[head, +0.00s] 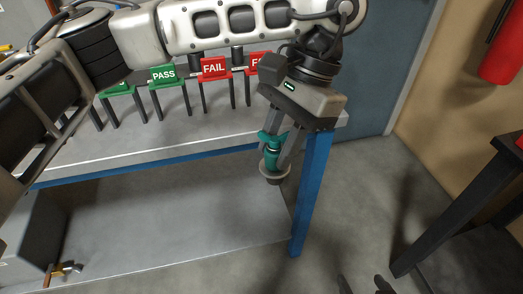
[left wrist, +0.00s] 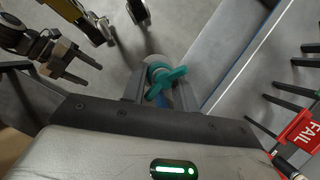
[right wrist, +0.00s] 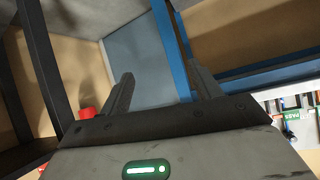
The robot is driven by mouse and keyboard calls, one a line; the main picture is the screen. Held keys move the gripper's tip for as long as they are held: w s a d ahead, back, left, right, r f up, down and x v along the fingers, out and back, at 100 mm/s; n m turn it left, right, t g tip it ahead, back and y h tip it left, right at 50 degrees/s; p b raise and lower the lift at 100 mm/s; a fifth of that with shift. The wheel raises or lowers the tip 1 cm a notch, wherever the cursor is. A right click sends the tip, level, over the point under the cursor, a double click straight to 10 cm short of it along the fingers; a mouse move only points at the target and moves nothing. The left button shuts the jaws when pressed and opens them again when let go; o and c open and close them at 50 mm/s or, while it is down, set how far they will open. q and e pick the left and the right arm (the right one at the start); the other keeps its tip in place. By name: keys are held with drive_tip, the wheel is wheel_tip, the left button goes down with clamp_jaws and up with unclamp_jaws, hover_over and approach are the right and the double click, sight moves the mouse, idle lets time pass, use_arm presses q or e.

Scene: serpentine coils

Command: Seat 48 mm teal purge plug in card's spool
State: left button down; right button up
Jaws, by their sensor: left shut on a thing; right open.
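A teal plug (head: 272,150) with a winged top and a pale round flange below it hangs from my left gripper (head: 278,155). The left gripper is shut on it, above the floor near the bench's right front corner. The plug also shows between the fingers in the left wrist view (left wrist: 163,78). My right gripper (head: 365,286) shows only its fingertips at the bottom edge of the head view. It is open and empty, as the right wrist view (right wrist: 163,88) shows. I cannot make out the card or its spool.
A grey bench (head: 215,125) with a blue frame bears green PASS (head: 164,75) and red FAIL (head: 214,68) stands. A lower shelf (head: 180,210) lies beneath, with a small brass-coloured fitting (head: 62,270). A dark table (head: 480,200) stands at right. Bare floor lies between.

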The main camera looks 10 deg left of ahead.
use_arm(q)
drive_tip(key=shift+d+r, duration=0.1)
use_arm(e)
drive_tip(key=w+a+r+n+t+y, duration=0.1)
drive_tip(key=w+a+r+n+y, duration=0.1)
drive_tip(key=a+r, duration=0.3)
drive_tip(key=w+a+r+n+t+y, duration=0.1)
drive_tip(key=w+a+r+y, duration=0.15)
drive_tip(key=r, duration=0.55)
drive_tip(key=n+g+y, duration=0.2)
drive_tip(key=n+y, duration=0.3)
drive_tip(key=y, duration=0.1)
approach(267, 168)
drive_tip(key=w, duration=0.1)
drive_tip(key=x, duration=1.1)
drive_tip(key=shift+w+a, duration=0.15)
drive_tip(key=shift+w, duration=0.25)
drive_tip(key=shift+h, duration=0.25)
drive_tip(key=shift+c, duration=0.2)
drive_tip(key=c, duration=1.2)
use_arm(q)
drive_tip(key=c, duration=1.1)
unclamp_jaws()
use_arm(e)
drive_tip(key=shift+o, duration=0.2)
use_arm(q)
drive_tip(key=shift+o, duration=0.4)
drive_tip(key=shift+s+d, duration=0.1)
drive_tip(key=shift+d, duration=0.1)
